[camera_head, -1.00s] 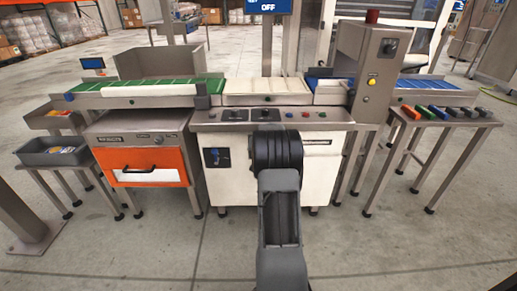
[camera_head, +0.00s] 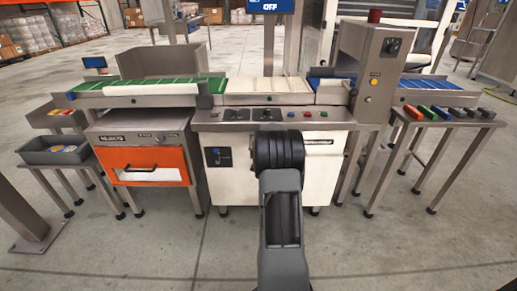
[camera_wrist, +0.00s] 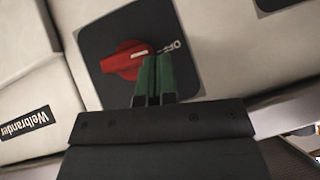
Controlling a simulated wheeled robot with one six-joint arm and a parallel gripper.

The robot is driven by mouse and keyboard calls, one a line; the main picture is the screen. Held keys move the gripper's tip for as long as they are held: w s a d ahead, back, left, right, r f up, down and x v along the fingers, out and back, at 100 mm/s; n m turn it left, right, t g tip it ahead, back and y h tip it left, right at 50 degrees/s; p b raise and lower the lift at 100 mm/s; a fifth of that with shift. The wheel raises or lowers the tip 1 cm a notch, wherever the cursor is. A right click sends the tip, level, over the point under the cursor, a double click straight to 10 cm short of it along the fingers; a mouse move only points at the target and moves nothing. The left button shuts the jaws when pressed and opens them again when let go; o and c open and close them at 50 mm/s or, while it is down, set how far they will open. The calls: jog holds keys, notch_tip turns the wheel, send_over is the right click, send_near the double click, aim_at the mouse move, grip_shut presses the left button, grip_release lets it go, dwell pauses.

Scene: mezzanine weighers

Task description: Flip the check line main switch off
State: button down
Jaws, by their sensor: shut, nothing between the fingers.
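A red rotary switch handle (camera_wrist: 125,60) sits on a dark square plate (camera_wrist: 110,30) in the wrist view. A white OFF mark is on the plate to its right, and the handle's right end lies toward that mark. My gripper (camera_wrist: 152,62) has green fingertips, shut together and empty, close by the handle's right end; I cannot tell whether they touch it. In the head view my arm covers the gripper and I see no red handle on the white cabinet (camera_head: 236,185).
A label (camera_wrist: 25,121) reading Welbrander is on the pale panel left of the plate. An orange-fronted unit (camera_head: 120,160) stands left of the cabinet. A side table (camera_head: 459,122) with coloured blocks stands to the right. The floor in front is clear.

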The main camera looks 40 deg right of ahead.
jog(key=w+r+p+v, duration=0.2)
jog(key=p+v, duration=0.2)
jog(key=v, duration=0.8)
jog(key=shift+s+r, duration=0.25)
jog(key=shift+r, duration=0.05)
jog(key=shift+d, duration=0.1)
